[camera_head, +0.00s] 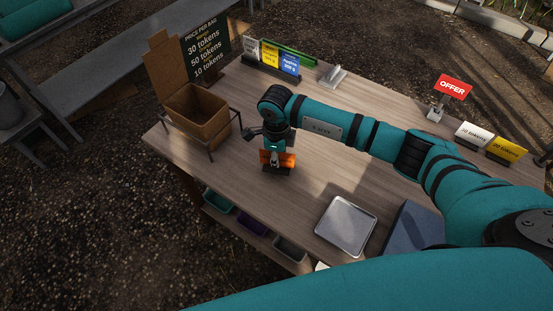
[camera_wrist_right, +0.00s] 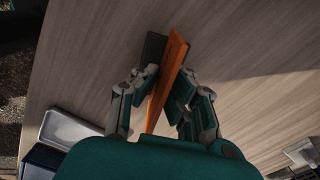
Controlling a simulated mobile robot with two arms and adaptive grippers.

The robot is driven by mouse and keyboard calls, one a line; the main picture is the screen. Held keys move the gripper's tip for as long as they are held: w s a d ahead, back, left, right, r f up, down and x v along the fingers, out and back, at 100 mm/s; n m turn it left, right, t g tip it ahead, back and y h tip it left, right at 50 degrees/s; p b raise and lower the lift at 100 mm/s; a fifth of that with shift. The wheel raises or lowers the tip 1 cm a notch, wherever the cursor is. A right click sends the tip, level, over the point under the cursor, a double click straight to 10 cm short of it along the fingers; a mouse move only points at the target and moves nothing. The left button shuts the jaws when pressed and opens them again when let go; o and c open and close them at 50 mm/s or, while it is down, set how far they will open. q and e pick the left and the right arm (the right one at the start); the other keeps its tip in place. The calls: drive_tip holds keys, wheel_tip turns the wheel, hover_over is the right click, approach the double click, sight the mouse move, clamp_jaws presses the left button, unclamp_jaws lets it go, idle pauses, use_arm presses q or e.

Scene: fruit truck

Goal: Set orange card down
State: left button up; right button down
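The orange card (camera_head: 277,160) is upright near the table's left front part, with a dark base (camera_head: 277,170) at its foot. My right gripper (camera_head: 277,152) points down over it. In the right wrist view the orange card (camera_wrist_right: 168,80) stands between the two fingers (camera_wrist_right: 166,92), which appear to press on it from both sides. The dark base (camera_wrist_right: 153,47) shows beyond it. The base is at or very close to the tabletop; I cannot tell whether it touches. My left gripper is not in view.
A cardboard box (camera_head: 197,114) in a wire stand is left of the gripper. A metal tray (camera_head: 346,225) lies at the front right. Price cards (camera_head: 270,55) stand at the back, with a red offer sign (camera_head: 453,87) and more cards (camera_head: 472,135) at the right.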

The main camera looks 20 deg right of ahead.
drive_tip(key=shift+f, duration=0.9)
drive_tip(key=shift+f, duration=0.1)
drive_tip(key=shift+f, duration=0.15)
drive_tip(key=c, duration=1.5)
unclamp_jaws()
drive_tip(key=shift+r, duration=0.35)
wheel_tip(320, 180, up, 12)
drive_tip(key=b, duration=0.3)
drive_tip(key=shift+f, duration=0.15)
